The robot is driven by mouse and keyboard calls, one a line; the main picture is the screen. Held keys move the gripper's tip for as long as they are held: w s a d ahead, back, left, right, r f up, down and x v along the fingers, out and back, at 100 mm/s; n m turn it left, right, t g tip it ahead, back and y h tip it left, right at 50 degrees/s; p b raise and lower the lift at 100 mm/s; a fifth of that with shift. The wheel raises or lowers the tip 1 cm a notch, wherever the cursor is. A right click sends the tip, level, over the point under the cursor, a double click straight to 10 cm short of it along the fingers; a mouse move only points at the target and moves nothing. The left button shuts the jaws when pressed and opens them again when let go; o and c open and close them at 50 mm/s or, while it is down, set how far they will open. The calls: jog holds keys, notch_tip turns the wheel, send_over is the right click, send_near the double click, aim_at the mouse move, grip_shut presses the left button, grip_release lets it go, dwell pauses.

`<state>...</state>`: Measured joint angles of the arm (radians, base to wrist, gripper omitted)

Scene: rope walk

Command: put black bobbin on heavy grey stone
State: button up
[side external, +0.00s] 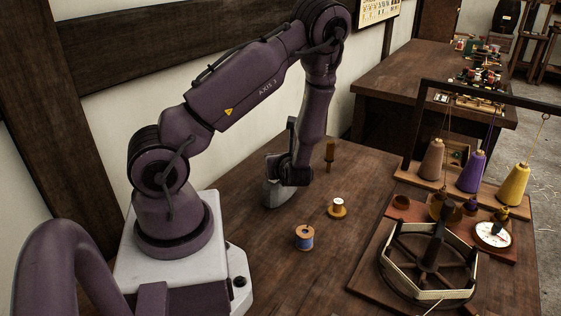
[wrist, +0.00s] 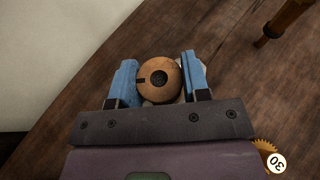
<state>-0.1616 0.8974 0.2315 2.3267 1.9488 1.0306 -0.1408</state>
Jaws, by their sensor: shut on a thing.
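My gripper (wrist: 160,78) has its two blue fingers closed on the sides of a round bobbin (wrist: 160,78). Its wooden tan end, with a dark hole and a small black mark, faces the wrist camera. The thread colour is hidden in the wrist view, and the bobbin is hidden behind my gripper in the side view. The grey stone (side external: 276,195) sits on the table at the gripper's lower left in the side view. A pale surface shows at the bobbin's edge in the wrist view. I cannot tell whether the bobbin touches the stone.
A blue bobbin (side external: 304,238) and a white-topped spool (side external: 338,207) stand in front on the table (side external: 255,260). A wooden peg (side external: 330,153) stands behind my gripper. A wooden reel (side external: 430,262) and a rack of coloured cones (side external: 470,172) fill the right side.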

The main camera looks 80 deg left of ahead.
jog(key=shift+f, duration=0.15)
jog(key=o, duration=0.5)
jog(key=shift+f, duration=0.1)
jog(key=shift+c, duration=0.2)
jog(key=o, duration=0.4)
jog(key=shift+o, duration=0.2)
jog(key=shift+d+r, duration=0.25)
jog(key=shift+r, duration=0.05)
jog(key=v, duration=1.1)
jog(key=s+d+r+n+t+h, duration=0.2)
jog(key=d+r+n+h, duration=0.4)
jog(key=r+n, duration=0.3)
jog(key=s+d+r+n+t+h, duration=0.2)
jog(key=d+r+n+h, duration=0.5)
jog(key=r, duration=0.5)
jog(key=shift+d+r+n+t, duration=0.15)
jog(key=shift+d+n+t, duration=0.65)
jog(key=shift+d+n, duration=0.25)
